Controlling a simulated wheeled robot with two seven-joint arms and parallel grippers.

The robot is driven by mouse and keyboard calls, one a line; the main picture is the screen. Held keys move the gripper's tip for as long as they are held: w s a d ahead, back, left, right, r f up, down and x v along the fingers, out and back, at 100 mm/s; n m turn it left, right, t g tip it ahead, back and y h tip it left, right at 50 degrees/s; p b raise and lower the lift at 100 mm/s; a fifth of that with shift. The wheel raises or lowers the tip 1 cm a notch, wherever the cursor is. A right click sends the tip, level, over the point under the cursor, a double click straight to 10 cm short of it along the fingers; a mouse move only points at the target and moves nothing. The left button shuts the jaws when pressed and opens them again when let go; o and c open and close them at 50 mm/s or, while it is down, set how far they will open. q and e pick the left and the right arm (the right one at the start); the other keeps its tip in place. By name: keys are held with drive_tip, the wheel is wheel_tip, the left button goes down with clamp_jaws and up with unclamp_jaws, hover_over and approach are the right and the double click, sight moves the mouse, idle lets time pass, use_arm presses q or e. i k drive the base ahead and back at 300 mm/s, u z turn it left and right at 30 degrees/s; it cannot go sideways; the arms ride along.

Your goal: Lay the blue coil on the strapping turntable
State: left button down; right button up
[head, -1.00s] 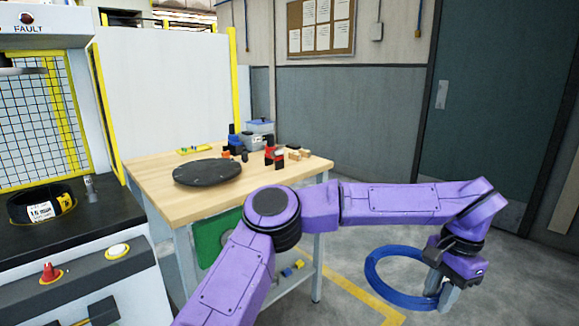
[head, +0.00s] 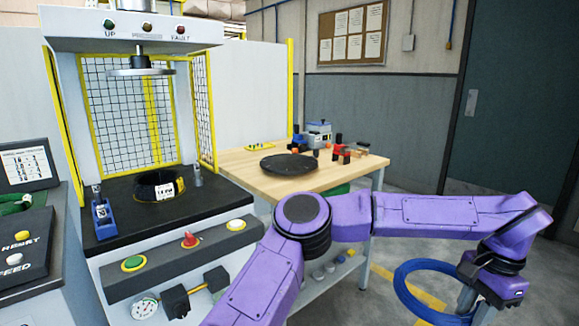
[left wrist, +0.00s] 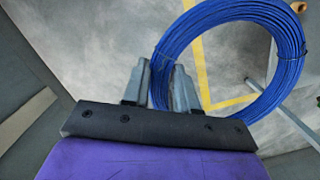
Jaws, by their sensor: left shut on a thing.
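The blue coil (head: 403,286) hangs over the floor at the lower right of the head view, clear of the table. My left gripper (head: 478,300) is shut on one side of its ring. The left wrist view shows the coil (left wrist: 291,62) large, its near band between the fingers (left wrist: 160,75). The strapping turntable (head: 289,165) is a flat black disc on the wooden table, left of the coil and farther away. Its top looks bare. My right gripper is in neither view.
The wooden table (head: 250,178) holds a grey box (head: 319,134), red and black tools (head: 342,154) and a yellow strip (head: 260,146) behind the disc. A press with a black coil (head: 152,188) stands left. A dark door (head: 517,110) is right.

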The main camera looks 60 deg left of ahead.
sight(288, 161)
drive_tip(key=z, duration=0.05)
drive_tip(key=k, duration=0.15)
drive_tip(key=u, duration=1.25)
